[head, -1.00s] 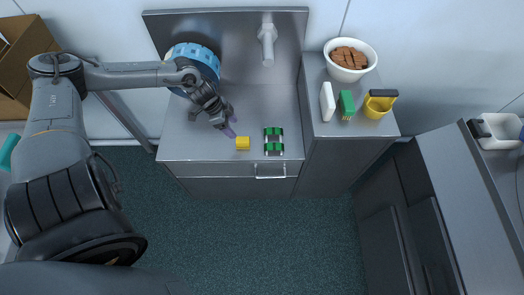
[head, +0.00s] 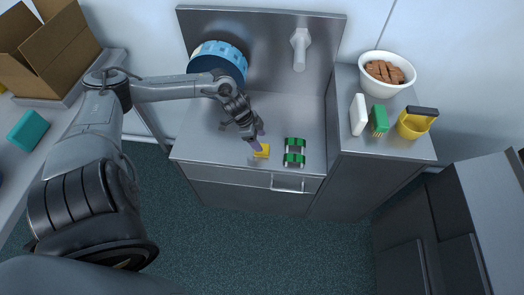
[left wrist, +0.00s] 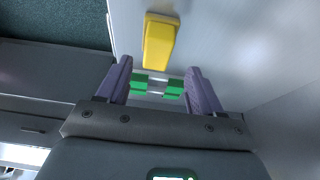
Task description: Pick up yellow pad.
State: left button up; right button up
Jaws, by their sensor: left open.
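The yellow pad (head: 263,151) lies on the steel counter near its front edge, partly covered by a purple finger of my left gripper (head: 259,140). In the left wrist view the pad (left wrist: 160,42) is in line with the gap between the two purple fingers (left wrist: 159,67), just past their tips. I cannot tell whether a finger touches the pad. My right gripper is not in view.
On the right counter are a white block (head: 358,114), a green brush (head: 379,119), a yellow container (head: 416,124) and a white bowl (head: 375,87).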

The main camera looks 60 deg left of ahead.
pick_arm(q)
jog(key=b+x, duration=0.2)
jog(key=x, duration=0.1)
jog(key=b+x, duration=0.1)
jog(key=x, duration=0.1)
jog(key=shift+s+d, duration=0.1)
jog(key=shift+s, duration=0.2)
jog(key=shift+c, duration=0.2)
jog(key=c, duration=1)
jog(key=shift+r, duration=0.1)
